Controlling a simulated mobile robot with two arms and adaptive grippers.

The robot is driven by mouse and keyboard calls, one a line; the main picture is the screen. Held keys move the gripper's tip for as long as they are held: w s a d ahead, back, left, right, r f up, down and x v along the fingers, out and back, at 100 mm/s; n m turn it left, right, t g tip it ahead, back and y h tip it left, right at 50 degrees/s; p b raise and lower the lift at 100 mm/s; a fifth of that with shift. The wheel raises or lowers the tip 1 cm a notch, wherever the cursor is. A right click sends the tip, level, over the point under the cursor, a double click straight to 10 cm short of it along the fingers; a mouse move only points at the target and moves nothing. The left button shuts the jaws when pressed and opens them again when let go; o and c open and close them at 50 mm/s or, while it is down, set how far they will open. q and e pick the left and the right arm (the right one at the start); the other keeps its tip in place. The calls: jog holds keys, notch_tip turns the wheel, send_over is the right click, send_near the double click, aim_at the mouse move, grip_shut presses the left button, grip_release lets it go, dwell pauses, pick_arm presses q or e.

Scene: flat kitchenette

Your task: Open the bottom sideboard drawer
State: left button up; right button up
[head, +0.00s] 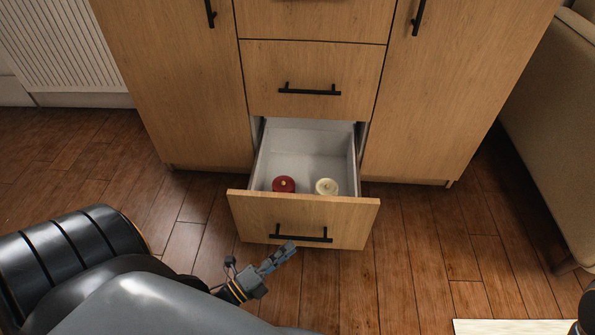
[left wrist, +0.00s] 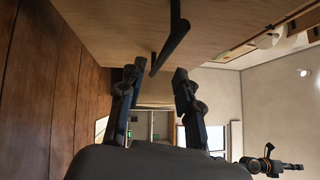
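The bottom sideboard drawer (head: 303,222) is pulled well out, its white inside showing. Its black bar handle (head: 302,237) is on the wooden front; the handle also shows in the left wrist view (left wrist: 173,47). A red candle-like item (head: 284,184) and a cream one (head: 326,187) are in the drawer. My left gripper (head: 282,255) is just in front of the drawer front, by the left part of the handle. In the left wrist view its fingers (left wrist: 157,72) are apart, with the handle just beyond and between the tips. What seems my right gripper (left wrist: 272,165) is at lower right there, too small to judge.
The drawer above (head: 315,80) and the side doors (head: 185,80) are closed. A radiator (head: 65,45) is at left, a beige sofa (head: 550,110) at right. A pale mat or board (head: 510,327) lies at lower right. Wooden floor around the drawer is clear.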

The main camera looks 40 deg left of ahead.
pick_arm(q)
jog(key=r+v, duration=0.1)
jog(key=v, duration=0.5)
jog(key=shift+s+f, duration=0.25)
jog(key=shift+f, duration=0.3)
